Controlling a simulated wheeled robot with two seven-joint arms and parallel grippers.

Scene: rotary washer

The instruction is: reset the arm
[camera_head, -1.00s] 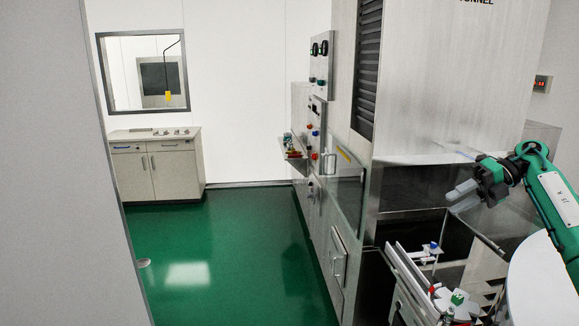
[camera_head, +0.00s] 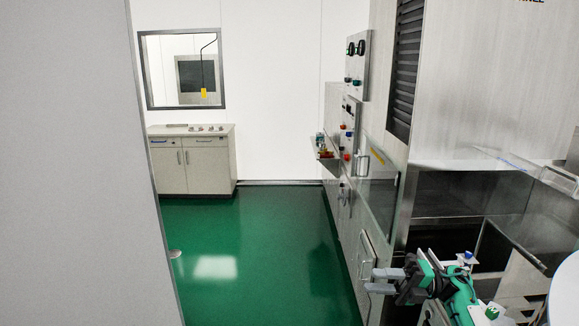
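My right gripper (camera_head: 377,280) is at the lower right, in front of the machine's lower panels. Its two grey fingers point left and stand apart, with nothing seen between them. My green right arm is folded low behind it, partly cut off by the picture's lower edge. My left gripper and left arm are not in view.
The steel washer (camera_head: 470,90) fills the right side, with an open glass door (camera_head: 378,190) and a control panel (camera_head: 357,60). A white cabinet (camera_head: 192,165) stands at the back wall. A grey wall (camera_head: 70,160) fills the left. The green floor (camera_head: 260,250) between is clear.

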